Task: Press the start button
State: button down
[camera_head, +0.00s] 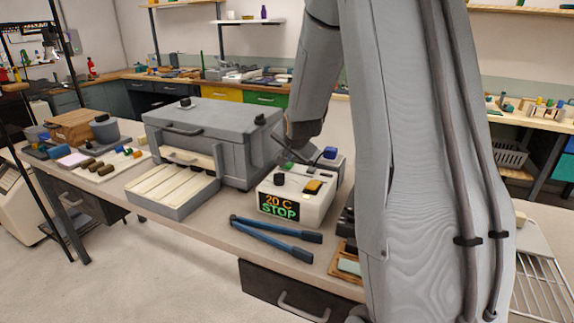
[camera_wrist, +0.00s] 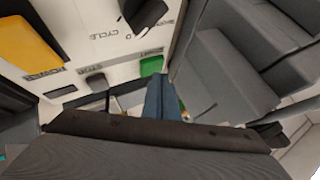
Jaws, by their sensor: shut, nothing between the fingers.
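The pale control box (camera_head: 296,196) stands on the bench with a display reading "20 C" and "STOP". In the wrist view its panel (camera_wrist: 75,18) carries a green button (camera_wrist: 151,65), a dark button (camera_wrist: 95,83), a black knob (camera_wrist: 142,12) by the word "CYCLE", and a large orange switch (camera_wrist: 28,42). The labels by the buttons are too small to read surely. My gripper (camera_wrist: 162,92) is shut and empty, its blue-grey fingertips close beside the green button. I cannot tell whether they touch it.
A grey furnace-like box (camera_head: 205,140) with an open front tray (camera_head: 172,190) stands left of the control box. Blue-handled tongs (camera_head: 275,240) lie in front. A small unit with a blue top (camera_head: 329,153) stands behind the control box.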

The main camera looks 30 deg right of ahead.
aim_at(288, 165)
jog(key=shift+f, duration=0.45)
dwell(0.6)
jog(key=shift+r, duration=0.15)
jog(key=shift+r+p, duration=0.6)
jog(key=shift+r, duration=0.2)
jog(key=shift+r+p, duration=1.85)
jog(key=shift+r, duration=0.65)
